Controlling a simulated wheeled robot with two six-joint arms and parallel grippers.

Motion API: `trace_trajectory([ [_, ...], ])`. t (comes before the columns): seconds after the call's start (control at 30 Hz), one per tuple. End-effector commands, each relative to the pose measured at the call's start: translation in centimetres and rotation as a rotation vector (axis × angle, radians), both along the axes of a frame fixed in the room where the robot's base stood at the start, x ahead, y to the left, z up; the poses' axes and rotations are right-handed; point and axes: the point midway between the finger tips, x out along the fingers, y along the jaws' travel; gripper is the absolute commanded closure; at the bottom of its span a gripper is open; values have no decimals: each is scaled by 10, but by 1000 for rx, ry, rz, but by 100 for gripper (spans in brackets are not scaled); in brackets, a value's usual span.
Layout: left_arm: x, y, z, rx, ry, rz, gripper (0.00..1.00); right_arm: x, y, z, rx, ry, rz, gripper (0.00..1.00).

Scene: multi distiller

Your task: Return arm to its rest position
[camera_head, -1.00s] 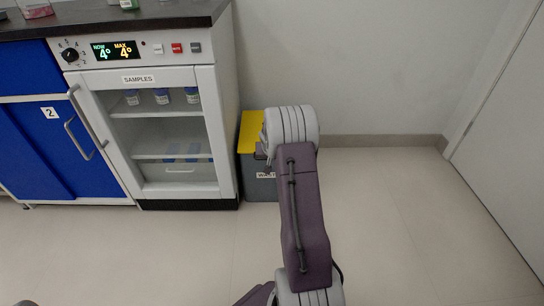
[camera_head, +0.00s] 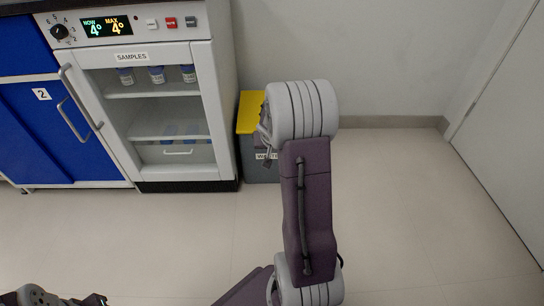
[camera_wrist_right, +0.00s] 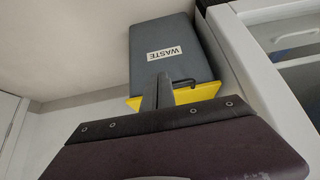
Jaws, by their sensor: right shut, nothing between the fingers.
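My right arm reaches up the middle of the head view, its wrist in front of the wall beside the sample fridge. My right gripper (camera_wrist_right: 158,92) shows in the right wrist view as dark fingers together, with nothing between them. In the head view only a small part of this gripper (camera_head: 265,146) shows left of the wrist, in front of the waste bin. A grey and dark part of my left arm (camera_head: 50,298) shows at the bottom left corner of the head view. Whether its jaws are open or shut cannot be made out.
A grey waste bin (camera_wrist_right: 172,52) with a yellow lid (camera_head: 249,107) stands against the wall. Beside it is a white fridge labelled SAMPLES (camera_head: 131,57), its glass door closed, with bottles inside. Blue cabinets (camera_head: 52,130) are at the left. The floor (camera_head: 410,200) at right is clear.

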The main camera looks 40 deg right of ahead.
Motion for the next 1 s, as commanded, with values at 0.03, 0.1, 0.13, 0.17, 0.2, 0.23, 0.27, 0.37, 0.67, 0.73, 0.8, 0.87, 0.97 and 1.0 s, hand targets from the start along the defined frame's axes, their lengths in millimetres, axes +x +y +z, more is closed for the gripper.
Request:
trace_trajectory([
  [0.03,0,0,-7,0,0,0,44,-4,4,-3,-2,0,2,100],
  [0.1,0,0,-8,0,-1,0,44,-8,6,-2,-2,0,2,100],
  [0.13,0,0,-8,0,-1,0,44,-9,7,-2,-1,0,1,100],
  [0.17,0,0,-8,0,-1,0,44,-9,7,-1,-1,0,1,100],
  [0.2,0,0,-7,0,-1,0,44,-10,8,-1,-1,-1,0,100],
  [0.23,0,0,-7,0,-1,0,44,-10,8,0,-1,-1,0,100],
  [0.27,0,0,-7,0,-1,0,44,-10,8,0,-1,-1,0,100],
  [0.37,0,0,-6,0,-1,0,44,-9,8,0,-1,-1,0,100],
  [0.67,0,0,48,0,0,0,44,17,47,69,-16,-29,105,100],
  [0.73,0,0,86,0,-1,0,44,26,89,115,-4,-43,178,100],
  [0.8,1,0,119,0,-2,0,44,20,132,147,31,-31,227,100],
  [0.87,0,0,140,0,-2,0,44,6,164,164,56,3,269,100],
  [0.97,0,0,171,0,-1,0,44,-28,208,184,93,89,348,100],
  [1.0,0,0,181,0,-1,0,44,-44,222,187,107,130,380,100],
])
